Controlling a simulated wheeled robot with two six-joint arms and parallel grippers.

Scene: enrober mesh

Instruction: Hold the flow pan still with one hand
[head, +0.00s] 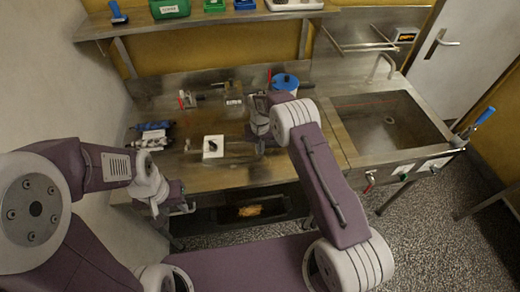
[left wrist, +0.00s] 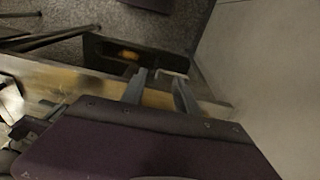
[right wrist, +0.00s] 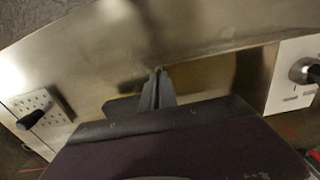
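No part is clearly marked as the flow pan. The likeliest is a dark, low tray (head: 225,214) below the bench front, with a yellow-orange lump inside; the left wrist view also shows it (left wrist: 105,48). My left gripper (head: 186,208) is in front of the bench's left front edge, apart from the tray. Its two fingers (left wrist: 160,90) are spread with nothing between them. My right gripper (head: 260,146) is low over the middle of the bench. Its fingers (right wrist: 157,85) are together, with no object seen between them; whether the tips touch the steel is unclear.
The steel bench (head: 180,180) holds a white square plate (head: 213,153) with a dark knob, a blue-lidded pot (head: 285,82) and blue-black rollers (head: 152,127) at left. A sink (head: 390,120) is at right. A shelf (head: 180,25) with bins runs behind.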

